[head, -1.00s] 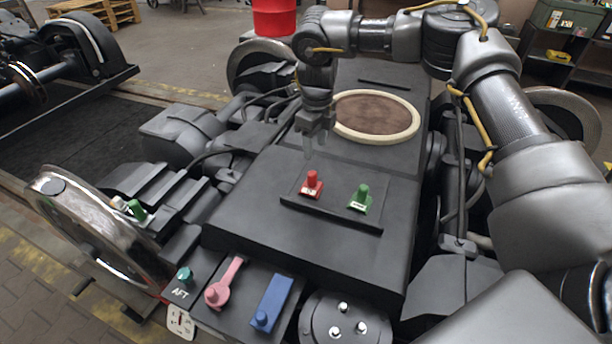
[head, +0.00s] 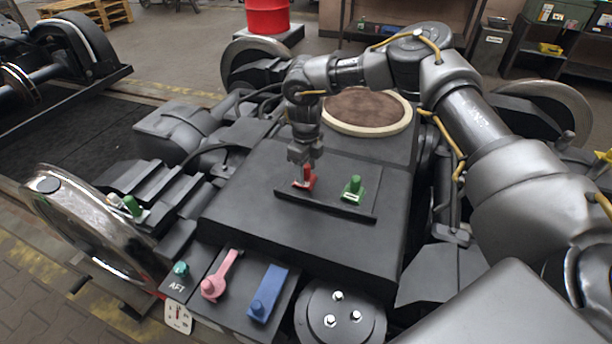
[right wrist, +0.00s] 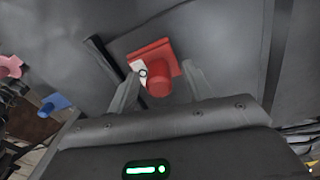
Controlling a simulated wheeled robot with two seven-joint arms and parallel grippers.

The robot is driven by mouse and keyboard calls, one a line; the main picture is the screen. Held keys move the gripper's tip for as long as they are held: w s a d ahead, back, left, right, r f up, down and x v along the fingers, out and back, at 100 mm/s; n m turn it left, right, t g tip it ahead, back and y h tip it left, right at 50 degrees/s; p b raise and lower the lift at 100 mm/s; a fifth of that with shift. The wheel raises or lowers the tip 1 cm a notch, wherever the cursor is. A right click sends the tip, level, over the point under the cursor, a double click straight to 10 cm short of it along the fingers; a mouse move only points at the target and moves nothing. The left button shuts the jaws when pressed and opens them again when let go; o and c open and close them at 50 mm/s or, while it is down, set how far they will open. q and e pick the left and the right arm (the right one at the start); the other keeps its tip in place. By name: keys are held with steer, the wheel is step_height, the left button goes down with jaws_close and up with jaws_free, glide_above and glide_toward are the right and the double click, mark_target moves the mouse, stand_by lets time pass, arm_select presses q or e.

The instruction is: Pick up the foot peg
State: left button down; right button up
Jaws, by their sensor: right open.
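A red peg on a red base with a white label (head: 306,181) stands upright on the dark ledge of the bogie's top plate. I cannot read its label or tell which peg is the foot peg. A similar green peg (head: 353,188) stands to its right. My right gripper (head: 304,170) is low over the red peg, pointing down, jaws open. In the right wrist view the fingers (right wrist: 161,78) lie on either side of the red peg (right wrist: 158,84), with gaps visible. My left gripper is not in view.
A raised lip (head: 325,208) runs in front of the two pegs. A teal knob (head: 180,268), a pink lever (head: 219,277) and a blue lever (head: 268,293) sit at the front. Another green peg (head: 132,205) is by the left wheel. The plate before the lip is clear.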

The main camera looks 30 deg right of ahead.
steer(key=shift+c, duration=0.2)
steer(key=c, duration=1)
steer(key=shift+r, duration=0.1)
